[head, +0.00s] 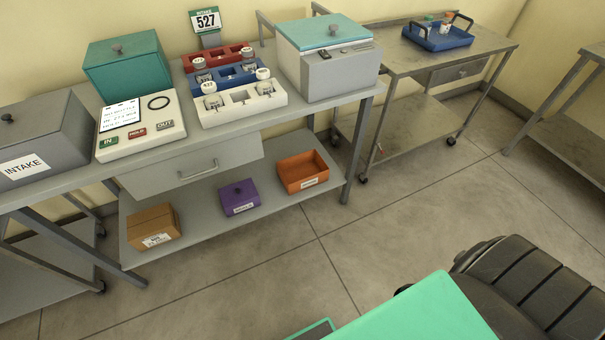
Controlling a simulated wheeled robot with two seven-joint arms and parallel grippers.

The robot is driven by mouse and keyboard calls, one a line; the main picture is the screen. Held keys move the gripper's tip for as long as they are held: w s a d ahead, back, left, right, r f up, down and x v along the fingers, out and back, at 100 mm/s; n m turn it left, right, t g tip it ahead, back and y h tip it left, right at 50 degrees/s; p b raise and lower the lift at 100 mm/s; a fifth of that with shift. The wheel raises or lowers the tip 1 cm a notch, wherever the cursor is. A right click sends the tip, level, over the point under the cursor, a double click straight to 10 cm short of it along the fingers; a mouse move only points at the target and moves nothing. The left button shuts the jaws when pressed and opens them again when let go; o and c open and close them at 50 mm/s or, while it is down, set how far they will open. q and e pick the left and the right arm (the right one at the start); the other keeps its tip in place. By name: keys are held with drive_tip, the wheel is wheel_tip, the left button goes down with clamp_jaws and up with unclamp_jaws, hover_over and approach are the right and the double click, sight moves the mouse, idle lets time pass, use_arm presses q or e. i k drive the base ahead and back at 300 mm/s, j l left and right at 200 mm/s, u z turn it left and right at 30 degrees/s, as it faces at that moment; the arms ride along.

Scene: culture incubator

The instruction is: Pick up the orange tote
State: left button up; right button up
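The orange tote (294,187) is an open, shallow box with a white label on its front side. It sits upright at the right end of the lower shelf, under the workbench. It looks empty from here. Neither of my grippers shows in the head view, so nothing is seen touching the tote.
On the lower shelf (190,226), a purple box (238,196) and a brown carton (153,226) stand left of the tote. The workbench top and a drawer (192,168) overhang the shelf. A bench leg (350,170) stands right of the tote.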

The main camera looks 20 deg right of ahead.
sight(297, 173)
drive_tip(key=i+l+z, duration=0.2)
drive_tip(key=i+l, duration=0.2)
drive_tip(key=l, duration=0.35)
drive_tip(key=i+l+z, duration=0.25)
drive_tip(key=i+l, duration=0.2)
drive_tip(key=l, duration=0.3)
drive_tip(key=i+l+z, duration=0.2)
drive_tip(key=i+l, duration=0.3)
drive_tip(key=l, duration=0.1)
